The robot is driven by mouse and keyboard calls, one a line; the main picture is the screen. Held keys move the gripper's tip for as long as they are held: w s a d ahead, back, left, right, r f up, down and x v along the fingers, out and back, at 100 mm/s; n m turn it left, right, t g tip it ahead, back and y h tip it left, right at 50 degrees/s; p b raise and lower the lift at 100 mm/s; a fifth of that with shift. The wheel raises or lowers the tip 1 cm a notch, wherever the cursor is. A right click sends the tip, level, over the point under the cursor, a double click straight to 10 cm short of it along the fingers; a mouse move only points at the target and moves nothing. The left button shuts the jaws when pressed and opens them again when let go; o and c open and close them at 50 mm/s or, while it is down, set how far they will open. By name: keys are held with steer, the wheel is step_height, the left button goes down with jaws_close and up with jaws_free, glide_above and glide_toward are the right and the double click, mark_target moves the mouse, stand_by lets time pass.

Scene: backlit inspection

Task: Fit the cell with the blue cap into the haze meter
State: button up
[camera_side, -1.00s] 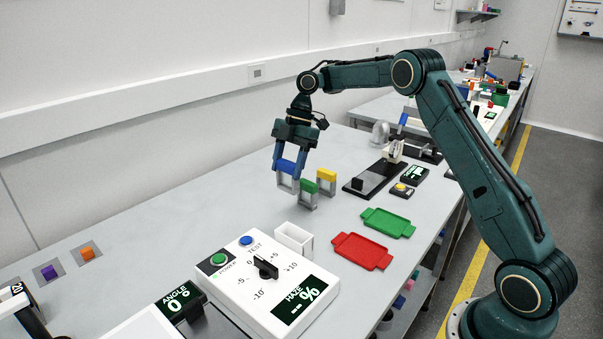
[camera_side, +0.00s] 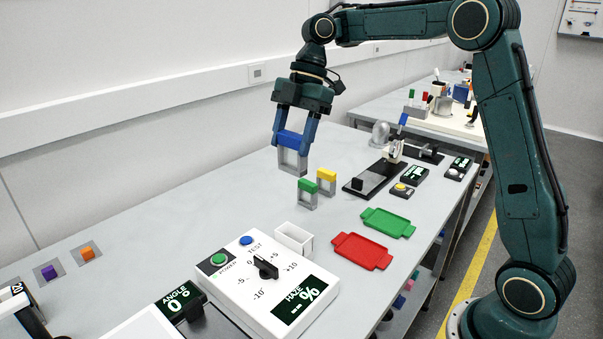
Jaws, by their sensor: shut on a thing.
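The cell with the blue cap (camera_side: 291,139) is a clear-looking grey frame under a blue cap. My gripper (camera_side: 293,132) is shut on its cap and holds it upright in the air, above and just behind the other cells. The haze meter (camera_side: 228,284) is the white box at the front, with a dial, a green power button, a blue test button and a display reading "--%". An open white rectangular holder (camera_side: 294,238) stands at its back right corner. The cell is well apart from it.
A green-capped cell (camera_side: 307,190) and a yellow-capped cell (camera_side: 326,178) stand below and right of my gripper. A red tray (camera_side: 361,252) and a green tray (camera_side: 388,223) lie to the right. A black optical rail (camera_side: 372,181) is behind. The bench left of the cells is clear.

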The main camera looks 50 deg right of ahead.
steer(key=shift+s+a+r, duration=0.1)
steer(key=shift+s+a, duration=0.05)
steer(key=shift+f, duration=0.55)
glide_toward(294, 245)
steer(key=shift+w+a+f, duration=0.25)
steer(key=shift+w+a, duration=0.5)
steer(key=shift+w, duration=0.2)
steer(key=shift+f, duration=0.1)
steer(key=shift+f, duration=2.05)
steer(key=shift+f, duration=0.15)
